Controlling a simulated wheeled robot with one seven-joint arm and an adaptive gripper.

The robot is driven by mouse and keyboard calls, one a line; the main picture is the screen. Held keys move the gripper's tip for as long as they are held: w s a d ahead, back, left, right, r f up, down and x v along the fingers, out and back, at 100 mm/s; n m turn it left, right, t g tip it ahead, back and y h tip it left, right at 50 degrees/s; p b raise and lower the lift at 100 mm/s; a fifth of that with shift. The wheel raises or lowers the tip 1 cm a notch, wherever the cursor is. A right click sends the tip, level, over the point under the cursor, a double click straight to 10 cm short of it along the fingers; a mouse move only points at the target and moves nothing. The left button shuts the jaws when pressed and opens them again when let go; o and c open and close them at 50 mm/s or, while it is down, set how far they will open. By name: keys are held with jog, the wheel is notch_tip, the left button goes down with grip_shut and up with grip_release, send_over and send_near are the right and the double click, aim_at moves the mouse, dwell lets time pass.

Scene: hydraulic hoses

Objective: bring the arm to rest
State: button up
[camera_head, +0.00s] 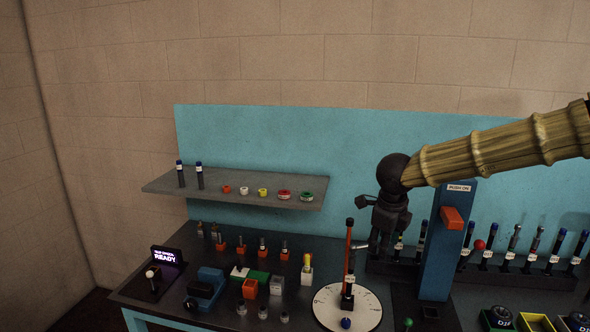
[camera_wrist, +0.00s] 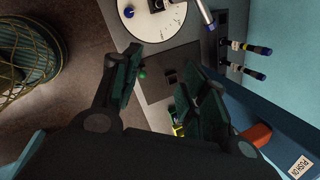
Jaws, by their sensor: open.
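My gripper (camera_head: 372,228) hangs from the end of my arm over the bench, left of the blue post (camera_head: 441,245). In the wrist view my gripper (camera_wrist: 166,82) shows its two dark fingers spread apart, with nothing between them. Below them lies a dark square plate on the bench. The arm comes in from the right in a ribbed tan sleeve. The gripper's height above the bench is hard to judge.
A white dial (camera_head: 330,305) with an upright red and black rod stands below the gripper. The post carries an orange block (camera_head: 452,218). A rack of hoses (camera_head: 520,275) is at right. A grey shelf (camera_head: 230,190) holds rings and two hoses. Space above the bench's left is free.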

jog(key=s+d+f+n+h+b, duration=0.15)
jog(key=s+f+n, duration=0.25)
jog(key=f, duration=0.8)
jog(key=s+f+n+b, duration=0.2)
jog(key=s+f+n, duration=0.2)
jog(key=f, duration=0.9)
jog(key=s+f+n+h+b, duration=0.1)
jog(key=s+f+n, duration=0.3)
jog(key=f, duration=0.8)
jog(key=s+f+n+g+y+b, duration=0.1)
jog(key=s+f+n, duration=0.3)
jog(key=s, duration=0.7)
jog(key=s+a+f+n+g+y+b, duration=0.1)
jog(key=s+f+n+b, duration=0.1)
jog(key=s+f+n, duration=0.3)
jog(key=s+f+n+g+y+b, duration=0.1)
jog(key=s+f+n, duration=0.4)
jog(key=s+f, duration=0.5)
jog(key=s+b, duration=0.1)
jog(key=s, duration=0.6)
jog(key=shift+s+a+f+g, duration=0.3)
jog(key=shift+a+f, duration=0.05)
jog(key=shift+f, duration=0.05)
